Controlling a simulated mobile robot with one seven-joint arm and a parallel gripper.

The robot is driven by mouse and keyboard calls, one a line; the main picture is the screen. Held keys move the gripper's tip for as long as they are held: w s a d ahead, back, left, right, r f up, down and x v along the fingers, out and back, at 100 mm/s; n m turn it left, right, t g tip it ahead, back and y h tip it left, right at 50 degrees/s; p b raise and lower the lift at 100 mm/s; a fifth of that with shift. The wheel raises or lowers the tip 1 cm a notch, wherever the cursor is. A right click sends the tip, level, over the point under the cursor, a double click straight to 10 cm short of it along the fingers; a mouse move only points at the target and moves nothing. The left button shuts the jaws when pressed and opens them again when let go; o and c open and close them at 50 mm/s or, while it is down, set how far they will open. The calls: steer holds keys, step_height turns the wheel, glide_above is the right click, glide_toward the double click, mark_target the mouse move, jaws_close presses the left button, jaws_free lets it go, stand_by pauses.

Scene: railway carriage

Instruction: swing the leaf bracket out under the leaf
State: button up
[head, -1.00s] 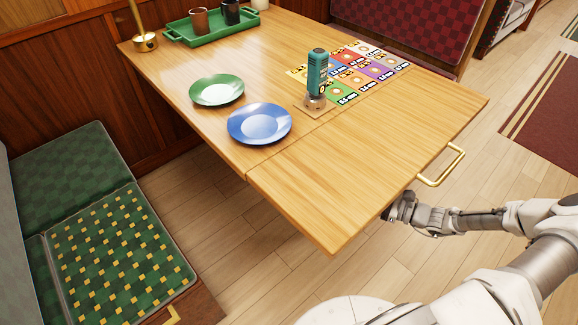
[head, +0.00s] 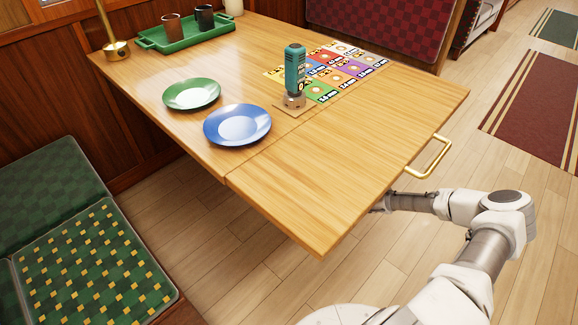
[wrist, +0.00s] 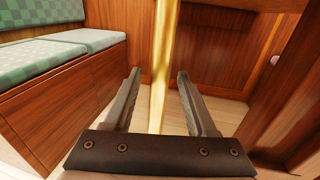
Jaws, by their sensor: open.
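The leaf (head: 330,165) is the raised near-right end of the wooden table, level with the rest of the top, with a brass handle (head: 430,158) on its edge. In the wrist view a brass bar (wrist: 165,35), which looks like the leaf bracket, runs upright between the two fingers of my gripper (wrist: 159,75). The fingers are open, one on each side of it, with gaps visible. I cannot tell how deep the bar lies between them. In the head view my gripper is mostly hidden under the leaf's right edge; the bracket is hidden there too.
A green bench (head: 85,255) stands at left.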

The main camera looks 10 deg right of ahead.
steer(key=shift+b+x, duration=0.4)
steer(key=shift+x, duration=1.6)
jaws_close()
